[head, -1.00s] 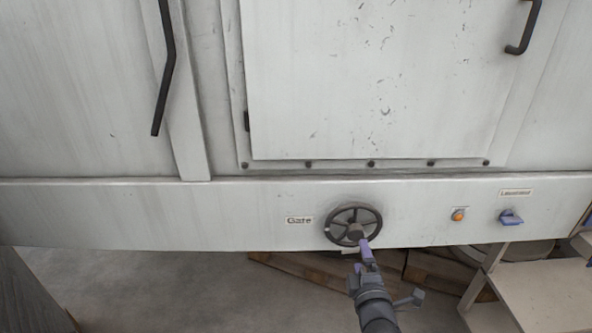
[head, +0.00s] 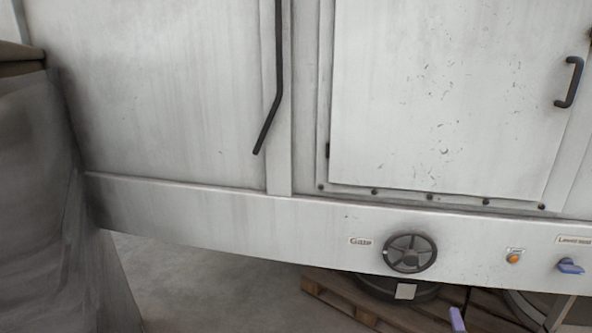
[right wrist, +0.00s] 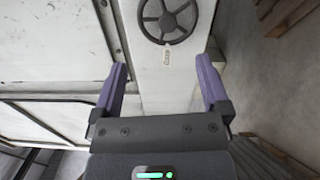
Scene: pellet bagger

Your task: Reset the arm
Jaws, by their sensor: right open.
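My right gripper (right wrist: 160,90) is open and empty in the right wrist view, its two purple fingers wide apart. In the head view only a purple fingertip (head: 457,319) shows at the bottom edge, below the machine's lower panel. The dark handwheel (head: 410,253) marked "Gate" sits on that panel. It also shows in the right wrist view (right wrist: 167,20), beyond the fingers and apart from them. My left gripper is not in view.
The machine has a hatch door (head: 450,100) with a black handle (head: 570,82) and a long black lever (head: 272,120). An orange button (head: 513,258) and a blue knob (head: 570,266) are right of the wheel. A wooden pallet (head: 345,296) lies below.

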